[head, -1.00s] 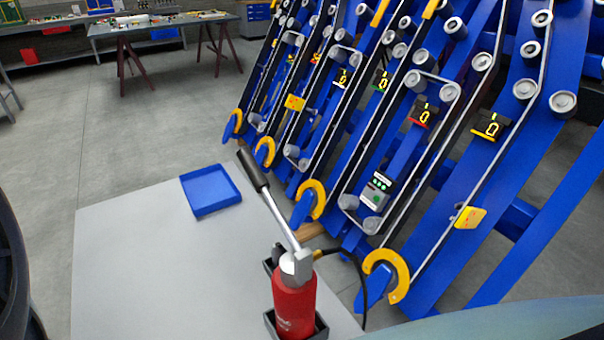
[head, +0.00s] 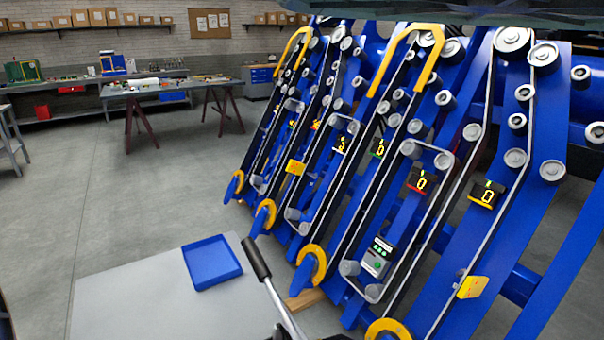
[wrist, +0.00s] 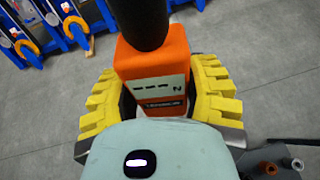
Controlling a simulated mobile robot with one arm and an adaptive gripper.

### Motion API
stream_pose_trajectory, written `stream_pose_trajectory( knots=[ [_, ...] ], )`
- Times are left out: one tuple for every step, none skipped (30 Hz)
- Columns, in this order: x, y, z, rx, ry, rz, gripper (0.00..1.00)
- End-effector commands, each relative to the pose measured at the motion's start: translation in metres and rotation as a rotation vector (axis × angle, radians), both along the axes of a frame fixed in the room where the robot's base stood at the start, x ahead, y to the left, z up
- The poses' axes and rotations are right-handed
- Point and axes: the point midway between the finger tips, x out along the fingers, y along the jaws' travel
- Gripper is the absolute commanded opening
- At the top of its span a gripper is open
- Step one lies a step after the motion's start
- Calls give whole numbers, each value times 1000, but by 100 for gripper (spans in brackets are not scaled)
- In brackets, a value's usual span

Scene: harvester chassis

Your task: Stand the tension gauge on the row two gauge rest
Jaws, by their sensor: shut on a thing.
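Neither the gauge nor the gripper shows in the head view. The blue harvester rows stand at the right of the head view, with small lit digit displays on coloured ledges, including one on a red ledge (head: 421,182) and one on a yellow ledge (head: 487,194). I cannot tell which part is the row two gauge rest.
A grey table (head: 150,300) holds an empty blue tray (head: 211,263). A black-handled lever (head: 257,258) rises at its right. Yellow curved hooks (head: 312,265) stick out at the row feet. Open floor (head: 150,190) lies left of the rows; workbenches stand behind.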

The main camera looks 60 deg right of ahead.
Motion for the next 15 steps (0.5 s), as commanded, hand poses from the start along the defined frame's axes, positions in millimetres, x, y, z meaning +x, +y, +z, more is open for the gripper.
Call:
stream_pose_trajectory(
  knots=[
    [15, -18, 16, 0, -6, -82, 11],
    [23, -31, 22, -1, -8, -133, 11],
    [33, -47, 32, 0, -8, -198, 11],
    [40, -58, 38, 1, -7, -246, 11],
    [46, -72, 45, 1, -8, -295, 11],
    [53, -88, 54, 1, -7, -357, 11],
    [58, -101, 62, 2, -7, -405, 11],
    [63, -115, 69, 1, -8, -453, 11],
    [68, -131, 78, 1, -7, -511, 11],
    [71, -145, 86, 1, -8, -558, 11],
    [74, -158, 93, 1, -8, -602, 11],
    [76, -174, 102, 1, -7, -654, 11],
    [78, -187, 110, 0, -8, -695, 11],
    [79, -198, 116, 0, -8, -732, 11],
    [80, -211, 124, 1, -6, -775, 11]
  ],
)
